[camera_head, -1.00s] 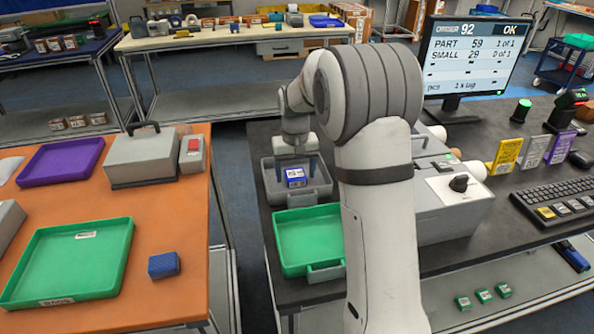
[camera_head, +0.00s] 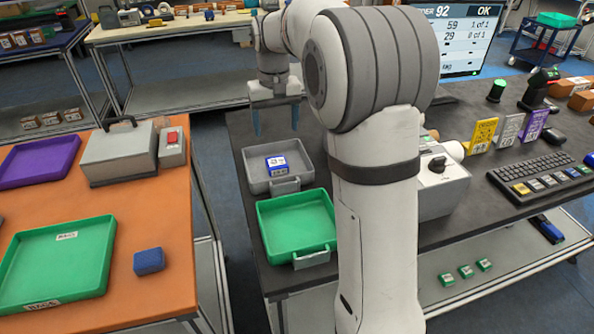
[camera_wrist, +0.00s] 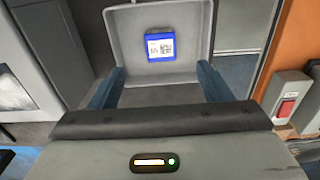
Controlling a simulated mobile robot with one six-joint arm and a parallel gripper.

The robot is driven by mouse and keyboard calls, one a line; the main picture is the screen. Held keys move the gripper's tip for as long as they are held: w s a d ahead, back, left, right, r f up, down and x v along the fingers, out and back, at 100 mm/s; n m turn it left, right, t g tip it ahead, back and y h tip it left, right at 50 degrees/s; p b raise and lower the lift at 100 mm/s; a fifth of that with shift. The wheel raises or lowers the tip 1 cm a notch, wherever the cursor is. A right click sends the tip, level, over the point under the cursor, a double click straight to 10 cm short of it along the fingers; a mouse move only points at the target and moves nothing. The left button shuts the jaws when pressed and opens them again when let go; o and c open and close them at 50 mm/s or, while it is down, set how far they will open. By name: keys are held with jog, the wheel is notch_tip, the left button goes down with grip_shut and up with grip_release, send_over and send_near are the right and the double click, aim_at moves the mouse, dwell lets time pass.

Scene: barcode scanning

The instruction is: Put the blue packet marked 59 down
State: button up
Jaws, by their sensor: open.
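The blue packet (camera_head: 277,166) with a white label lies in the grey tray (camera_head: 262,184) on the dark table. In the wrist view the packet (camera_wrist: 160,46) lies label up on the bottom of the grey tray (camera_wrist: 125,30); its number is too small to read. My gripper (camera_head: 276,132) is open and empty, above the tray's far end. In the wrist view its two blue fingers (camera_wrist: 160,85) are spread wide, with the packet beyond them and apart from them.
A green tray (camera_head: 297,250) stands in front of the grey one. On the orange table are another green tray (camera_head: 110,250), a dark blue block (camera_head: 149,261), a purple tray (camera_head: 62,160) and a grey case (camera_head: 118,155). A monitor (camera_head: 462,45) and keyboard (camera_head: 545,182) are at right.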

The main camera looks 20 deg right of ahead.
jog(key=s+f+t, duration=0.1)
jog(key=s+f, duration=0.1)
jog(key=s, duration=1.2)
jog(key=s+f+t, duration=0.1)
jog(key=s+f, duration=0.1)
jog(key=s, duration=1.2)
jog(key=shift+d+f, duration=0.35)
jog(key=shift+s, duration=0.1)
